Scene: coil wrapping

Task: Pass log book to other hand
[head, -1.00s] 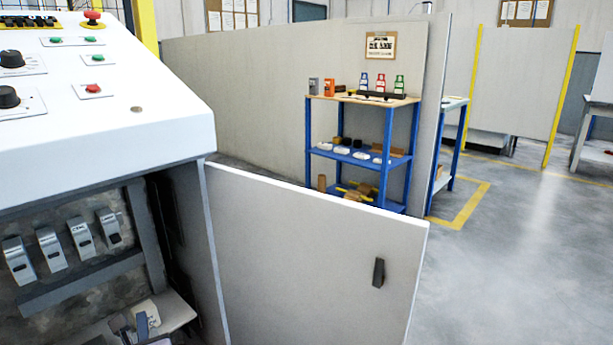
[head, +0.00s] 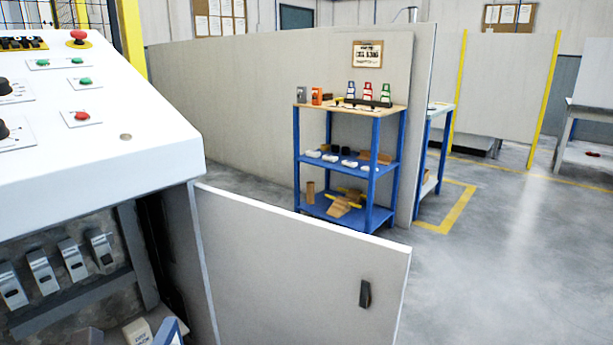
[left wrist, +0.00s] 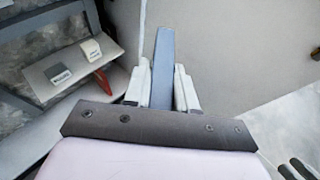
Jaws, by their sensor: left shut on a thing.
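My left gripper (left wrist: 161,82) is shut on a thin blue-grey flat thing, seen edge-on, which I take to be the log book (left wrist: 162,62). It stands up between the two pale fingers and reaches past their tips in the left wrist view. In the head view a blue-edged piece, probably the same log book (head: 170,332), shows at the bottom edge, mostly cut off by the frame. My right gripper is in neither view.
An open cabinet door (head: 300,265) stands right of the white control console (head: 100,130). Inside the cabinet, a ledge (left wrist: 50,92) bears a dark labelled block (left wrist: 59,75) and a pale block (left wrist: 92,49). A blue shelf rack (head: 350,165) stands behind; open floor lies right.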

